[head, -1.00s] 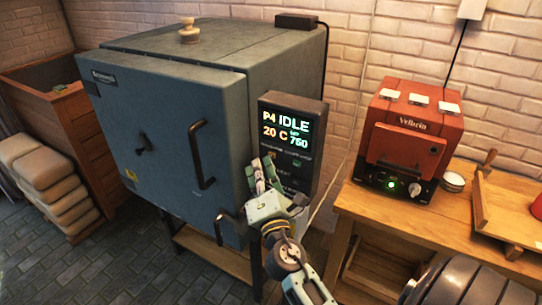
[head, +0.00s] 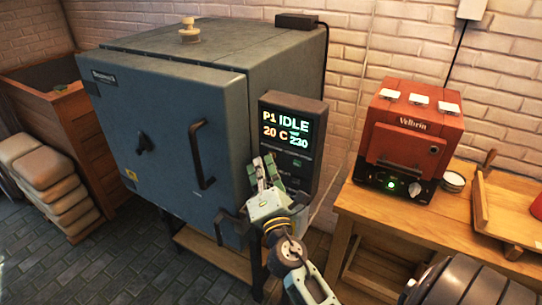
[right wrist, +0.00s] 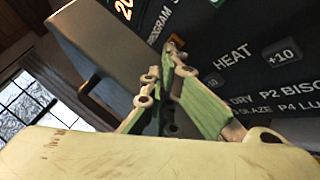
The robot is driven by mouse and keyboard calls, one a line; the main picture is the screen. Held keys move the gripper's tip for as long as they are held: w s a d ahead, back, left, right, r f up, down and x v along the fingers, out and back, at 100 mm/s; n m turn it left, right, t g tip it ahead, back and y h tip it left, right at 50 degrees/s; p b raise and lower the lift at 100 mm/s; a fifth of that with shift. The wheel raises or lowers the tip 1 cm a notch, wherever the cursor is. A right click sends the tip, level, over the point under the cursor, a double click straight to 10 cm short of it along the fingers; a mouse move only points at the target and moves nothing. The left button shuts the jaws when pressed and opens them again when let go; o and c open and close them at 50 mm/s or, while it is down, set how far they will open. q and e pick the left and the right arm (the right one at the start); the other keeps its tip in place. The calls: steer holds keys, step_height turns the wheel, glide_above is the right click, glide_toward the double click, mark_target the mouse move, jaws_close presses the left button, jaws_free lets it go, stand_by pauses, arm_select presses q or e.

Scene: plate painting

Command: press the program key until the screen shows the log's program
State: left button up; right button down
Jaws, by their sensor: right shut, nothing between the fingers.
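The control box (head: 313,170) is mounted on the right side of the large blue-grey kiln (head: 150,120). Its lit screen (head: 287,130) reads P1, IDLE, 20 C and a smaller number that looks like 220 or 230. My right gripper (head: 263,164) is shut and empty, its tips at the lower left of the control face. In the right wrist view its fingertips (right wrist: 174,50) are close by the PROGRAM label (right wrist: 160,27); they hide the key there, so contact cannot be told. HEAT (right wrist: 232,52) and +10 (right wrist: 281,53) keys show to the right. No log is in view.
A small red kiln (head: 405,140) stands on a wooden table (head: 385,210) to the right. A wooden bin (head: 60,115) and stacked pale bags (head: 45,185) stand at the left. The tiled floor in front of the kiln is partly clear.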

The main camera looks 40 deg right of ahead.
steer(key=shift+s+a, duration=0.35)
steer(key=shift+a, duration=0.35)
steer(key=shift+w+d, duration=0.1)
steer(key=shift+d, duration=0.1)
steer(key=shift+w+d, duration=0.1)
steer(key=shift+d, duration=0.1)
stand_by(0.3)
steer(key=shift+w+d, duration=0.1)
steer(key=shift+d, duration=0.25)
stand_by(0.8)
steer(key=shift+a, duration=0.1)
steer(key=shift+s+a+b, duration=0.3)
steer(key=shift+a, duration=0.35)
steer(key=shift+d, duration=0.15)
